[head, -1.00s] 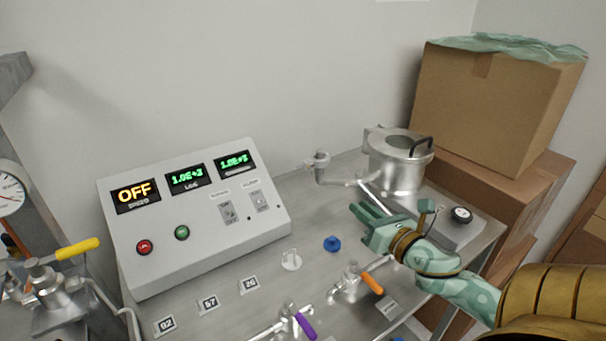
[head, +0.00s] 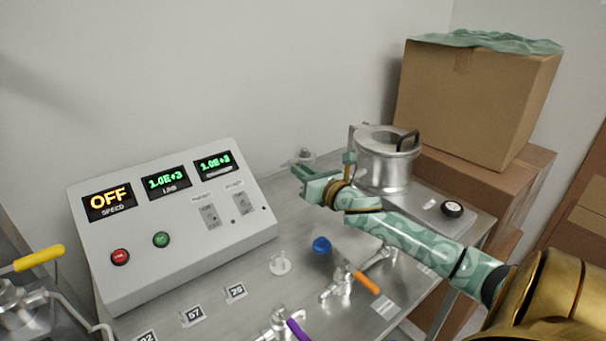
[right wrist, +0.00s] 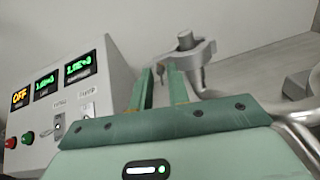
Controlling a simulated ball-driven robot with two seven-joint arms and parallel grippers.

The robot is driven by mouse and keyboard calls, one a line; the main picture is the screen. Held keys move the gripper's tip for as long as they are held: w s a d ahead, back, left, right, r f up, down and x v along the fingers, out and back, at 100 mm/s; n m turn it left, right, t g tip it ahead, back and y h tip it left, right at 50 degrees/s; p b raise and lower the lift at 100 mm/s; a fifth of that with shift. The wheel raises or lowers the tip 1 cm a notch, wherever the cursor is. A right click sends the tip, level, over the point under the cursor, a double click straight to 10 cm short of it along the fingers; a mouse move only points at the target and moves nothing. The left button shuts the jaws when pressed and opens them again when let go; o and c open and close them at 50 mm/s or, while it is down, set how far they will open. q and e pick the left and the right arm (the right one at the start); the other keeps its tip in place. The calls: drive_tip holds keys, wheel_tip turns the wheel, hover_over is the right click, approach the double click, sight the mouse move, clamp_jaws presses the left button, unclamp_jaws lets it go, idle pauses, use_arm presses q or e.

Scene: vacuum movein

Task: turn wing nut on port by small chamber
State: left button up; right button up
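The small chamber (head: 385,170) is a silver cylinder with a black handle on its lid, at the back right in the head view. Its port with a clamp (head: 304,156) stands to its left, partly hidden behind my right gripper (head: 290,169). In the right wrist view the clamp (right wrist: 196,62) is a grey metal ring on a bent pipe, just ahead of the fingers. My right gripper (right wrist: 161,80) is open there, with a gap between its green fingers. A small metal piece, perhaps the wing nut (right wrist: 161,74), shows near the fingertips; contact cannot be told. My left gripper is not in view.
The sloped control box (head: 170,220) stands left of my right gripper. A blue knob (head: 321,245), an orange-handled valve (head: 366,283) and a purple-handled valve (head: 297,329) are in front. Cardboard boxes (head: 475,100) stand at the right. A wall is behind.

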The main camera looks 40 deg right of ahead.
drive_tip(key=shift+r, duration=0.1)
clamp_jaws()
use_arm(q)
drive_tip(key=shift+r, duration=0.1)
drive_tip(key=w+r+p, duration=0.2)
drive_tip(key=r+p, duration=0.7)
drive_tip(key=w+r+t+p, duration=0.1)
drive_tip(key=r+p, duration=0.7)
drive_tip(key=p, duration=0.1)
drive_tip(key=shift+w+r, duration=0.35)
use_arm(e)
drive_tip(key=shift+f+m, duration=0.15)
drive_tip(key=shift+m, duration=5.35)
drive_tip(key=shift+f+m, duration=0.15)
drive_tip(key=shift+m, duration=5.35)
drive_tip(key=shift+f+m, duration=0.15)
drive_tip(key=shift+m, duration=5.35)
